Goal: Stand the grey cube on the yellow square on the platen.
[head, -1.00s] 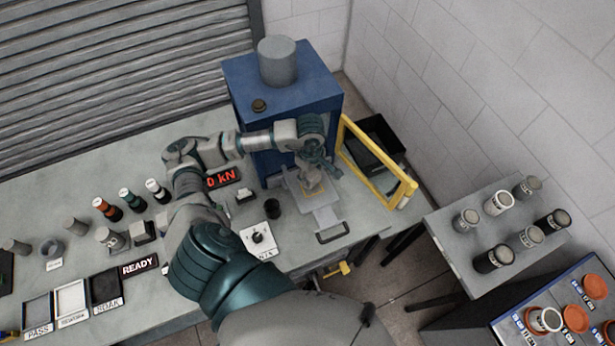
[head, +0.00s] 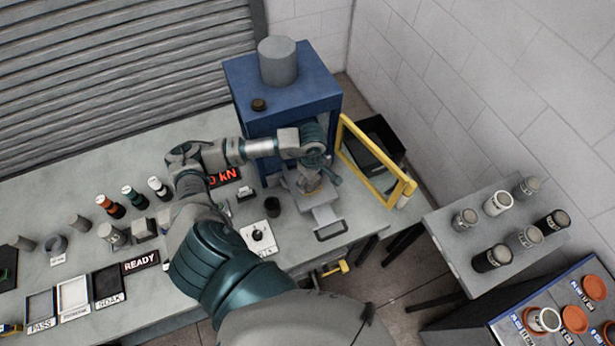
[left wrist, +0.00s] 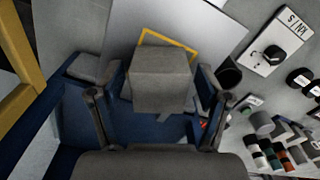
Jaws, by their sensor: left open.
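The grey cube (left wrist: 162,80) is in the middle of the left wrist view, between the spread fingers of my left gripper (left wrist: 157,97), with a visible gap on each side. The yellow square (left wrist: 182,47) shows as an outline behind the cube, which hides part of it. I cannot tell whether the cube sits fully inside the outline. The platen (left wrist: 118,35) is the pale plate under them. In the head view my left gripper (head: 314,172) is over the platen (head: 326,214) and hides most of the cube. My right gripper is not in view.
The blue press (head: 282,90) stands directly behind the gripper. A yellow guard frame (head: 378,165) stands open close on the right. A dark cup (head: 273,206) and a knob panel (head: 258,237) are just left of the platen.

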